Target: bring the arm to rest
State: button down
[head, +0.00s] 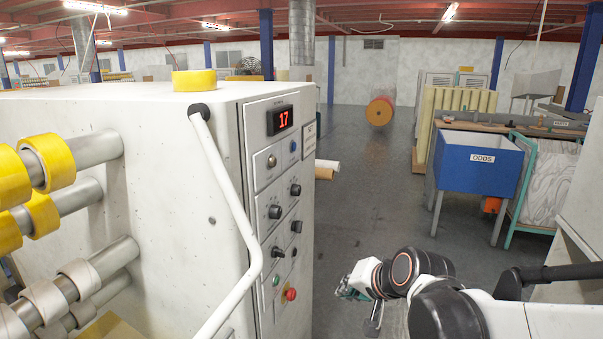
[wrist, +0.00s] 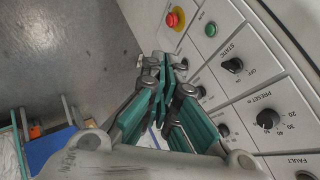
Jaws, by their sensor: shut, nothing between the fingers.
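My gripper (head: 352,293) hangs in front of the right side of the white rewinding machine (head: 165,112) in the head view, a little apart from its control panel. In the wrist view the fingers of my gripper (wrist: 163,68) are together and empty, with the tips pointing toward the panel's red button (wrist: 175,17) and green button (wrist: 210,29). In the head view the red button (head: 290,294) sits low on the panel. My arm reaches in from the lower right. The display (head: 280,120) reads 17.
Yellow tape rolls (head: 49,161) sit on shafts at the left, and another yellow roll (head: 194,80) lies on the machine top. A white handle bar (head: 232,205) runs along the machine's front. A blue bin (head: 477,160) stands at the right. Grey floor (head: 358,190) is open between.

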jog(key=s+d+n+h, duration=0.1)
jog(key=s+d, duration=0.2)
jog(key=s, duration=0.3)
jog(key=s+d+r+n+g+h, duration=0.1)
jog(key=s+d+n, duration=0.1)
jog(key=s, duration=0.5)
jog(key=s+d+r+n+h, duration=0.1)
jog(key=s+d+n, duration=0.1)
jog(key=s+d, duration=0.2)
jog(key=s, duration=0.2)
jog(key=shift+s+d+h, duration=0.3)
jog(key=shift+d+h, duration=0.1)
dwell(5.4)
